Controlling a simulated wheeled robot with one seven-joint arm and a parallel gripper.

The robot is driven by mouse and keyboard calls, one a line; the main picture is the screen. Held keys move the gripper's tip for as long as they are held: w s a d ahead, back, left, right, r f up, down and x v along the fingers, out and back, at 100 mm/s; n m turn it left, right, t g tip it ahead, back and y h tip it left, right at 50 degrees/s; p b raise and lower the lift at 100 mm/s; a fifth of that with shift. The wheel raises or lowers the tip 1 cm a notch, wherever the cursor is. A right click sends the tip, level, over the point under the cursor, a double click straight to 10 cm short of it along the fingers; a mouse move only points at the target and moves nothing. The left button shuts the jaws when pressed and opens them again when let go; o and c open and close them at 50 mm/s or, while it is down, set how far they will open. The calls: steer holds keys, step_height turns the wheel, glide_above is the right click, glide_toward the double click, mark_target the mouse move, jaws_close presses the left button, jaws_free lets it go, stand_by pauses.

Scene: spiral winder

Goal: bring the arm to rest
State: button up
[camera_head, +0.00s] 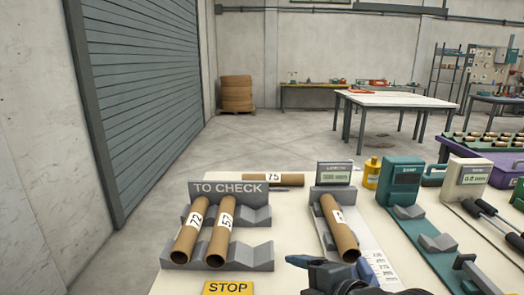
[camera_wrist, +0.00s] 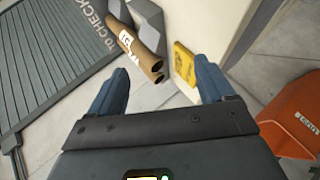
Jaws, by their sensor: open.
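My gripper (camera_wrist: 160,95) is open and empty in the wrist view, its two blue fingers spread apart. In the head view only part of my gripper (camera_head: 318,270) shows at the bottom edge, in front of the measuring stand. Two cardboard tubes marked 72 (camera_head: 189,232) and 57 (camera_head: 221,234) lie in the grey TO CHECK rack (camera_head: 262,257). A tube (camera_head: 339,226) lies on the grey stand with a display. A tube marked 75 (camera_head: 272,179) lies on the table behind the rack. In the wrist view the tubes (camera_wrist: 138,48) appear beyond the fingers, apart from them.
A yellow STOP sign (camera_head: 228,288) is at the table's front. An orange object (camera_wrist: 292,122) is right in the wrist view.

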steer(key=s+d+f+m+t+h+b, duration=0.1)
steer(key=s+d+f+m, duration=0.1)
steer(key=s+f+m, duration=0.4)
steer(key=s+d+f+m+t+h+b, duration=0.1)
steer(key=s+m+h, duration=0.1)
steer(key=s+m, duration=0.35)
steer(key=s+d+f+m+t+h, duration=0.15)
steer(key=s+f+m, duration=0.25)
steer(key=s, duration=0.4)
steer(key=s+d+r+m, duration=0.1)
steer(key=s+d+m, duration=0.1)
steer(key=s, duration=0.4)
steer(key=s+d+r+m+t+h+b, duration=0.1)
steer(key=s+d+r+m, duration=0.1)
steer(key=s+d, duration=0.2)
steer(key=s+d+r+m+h+b, duration=0.1)
steer(key=s+d, duration=0.3)
steer(key=s, duration=0.6)
steer(key=shift+s+r+m, duration=0.25)
steer(key=shift+r+m, duration=0.3)
steer(key=shift+r, duration=0.1)
